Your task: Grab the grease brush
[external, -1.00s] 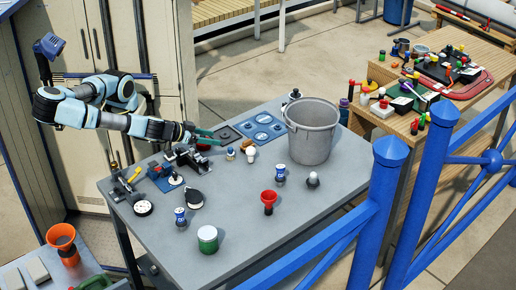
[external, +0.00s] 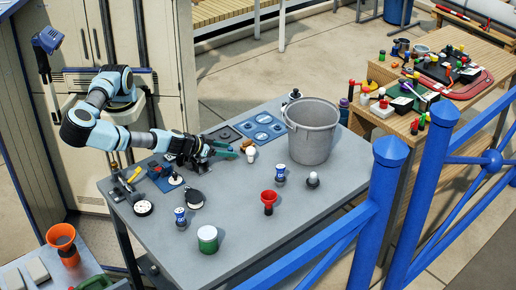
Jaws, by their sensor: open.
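My gripper (external: 226,150), with teal fingers, is open and low over the middle of the grey table (external: 240,190). Its fingers point right, toward a small white-and-brown item (external: 249,151) that stands just past the fingertips, apart from them as far as I can tell. I cannot tell for sure which of the small items is the grease brush. The spot between and under my fingers is partly hidden by the gripper.
A large grey bucket (external: 312,135) stands to the right of the gripper. A red funnel-shaped item (external: 269,198), a blue-and-white can (external: 280,171) and a green-and-white jar (external: 207,238) stand nearer the front. A blue railing (external: 375,200) borders the right side.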

